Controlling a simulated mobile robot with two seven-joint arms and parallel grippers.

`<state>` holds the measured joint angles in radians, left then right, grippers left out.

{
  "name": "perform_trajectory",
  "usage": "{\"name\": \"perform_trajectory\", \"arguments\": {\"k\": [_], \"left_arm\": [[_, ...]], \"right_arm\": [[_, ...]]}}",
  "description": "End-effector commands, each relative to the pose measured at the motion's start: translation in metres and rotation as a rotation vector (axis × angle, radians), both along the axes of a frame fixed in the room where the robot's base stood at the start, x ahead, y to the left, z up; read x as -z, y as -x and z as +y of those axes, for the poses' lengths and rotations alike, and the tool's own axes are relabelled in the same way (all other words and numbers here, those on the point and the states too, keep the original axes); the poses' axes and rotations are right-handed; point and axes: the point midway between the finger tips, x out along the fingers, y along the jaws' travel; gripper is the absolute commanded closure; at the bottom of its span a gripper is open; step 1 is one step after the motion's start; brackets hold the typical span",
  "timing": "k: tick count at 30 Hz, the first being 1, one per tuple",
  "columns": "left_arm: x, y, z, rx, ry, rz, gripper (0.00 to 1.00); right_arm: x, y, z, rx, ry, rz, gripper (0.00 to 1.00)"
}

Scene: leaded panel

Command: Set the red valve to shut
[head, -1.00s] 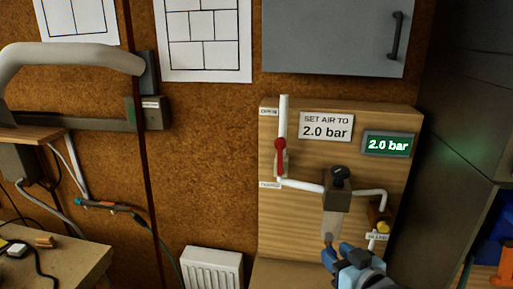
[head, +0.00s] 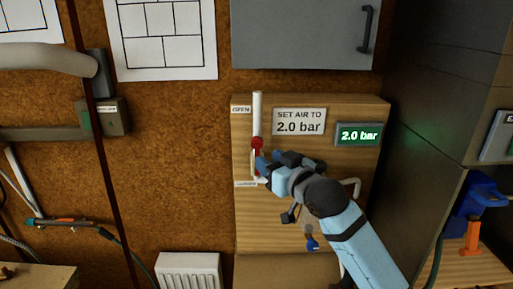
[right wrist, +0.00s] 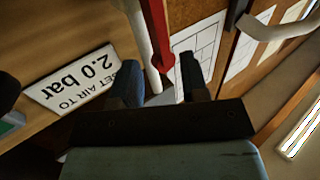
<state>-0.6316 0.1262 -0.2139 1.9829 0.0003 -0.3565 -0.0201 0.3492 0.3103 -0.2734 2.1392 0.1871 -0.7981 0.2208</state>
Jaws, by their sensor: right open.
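The red valve (head: 257,144) is on a vertical white pipe at the left of the wooden panel (head: 350,220). Its red lever lies roughly upright along the pipe, between a label reading OPEN above and another label below, partly hidden by my gripper. My right gripper (head: 264,162) is at the valve's right side in the head view. In the right wrist view the red lever (right wrist: 158,35) reaches down toward the gap between the open fingers (right wrist: 160,88). I cannot tell whether they touch it. My left gripper is out of view.
A sign reading SET AIR TO 2.0 bar (head: 299,121) and a green display reading 2.0 bar (head: 359,134) are right of the valve. A grey cabinet (head: 300,35) hangs above. A dark cabinet (head: 430,90) stands to the right. A white radiator (head: 188,272) is below left.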

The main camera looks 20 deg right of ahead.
Motion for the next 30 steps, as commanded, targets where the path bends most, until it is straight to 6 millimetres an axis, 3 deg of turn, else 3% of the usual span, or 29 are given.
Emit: {"name": "perform_trajectory", "arguments": {"k": [3, 9, 21, 27, 30], "left_arm": [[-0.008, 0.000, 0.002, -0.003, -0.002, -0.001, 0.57], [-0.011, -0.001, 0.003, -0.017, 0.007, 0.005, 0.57], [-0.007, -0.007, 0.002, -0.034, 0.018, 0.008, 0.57], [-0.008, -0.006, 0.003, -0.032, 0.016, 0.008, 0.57], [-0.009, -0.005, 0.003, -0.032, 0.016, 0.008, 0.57]], "right_arm": [[-0.003, -0.023, 0.007, 0.000, -0.001, 0.000, 0.59], [-0.001, -0.046, 0.015, -0.001, -0.001, 0.000, 0.59], [0.000, -0.054, 0.017, 0.000, 0.000, 0.000, 0.59], [0.000, -0.054, 0.017, 0.000, 0.000, 0.000, 1.00], [0.000, -0.054, 0.017, 0.000, 0.000, 0.000, 1.00]]}}
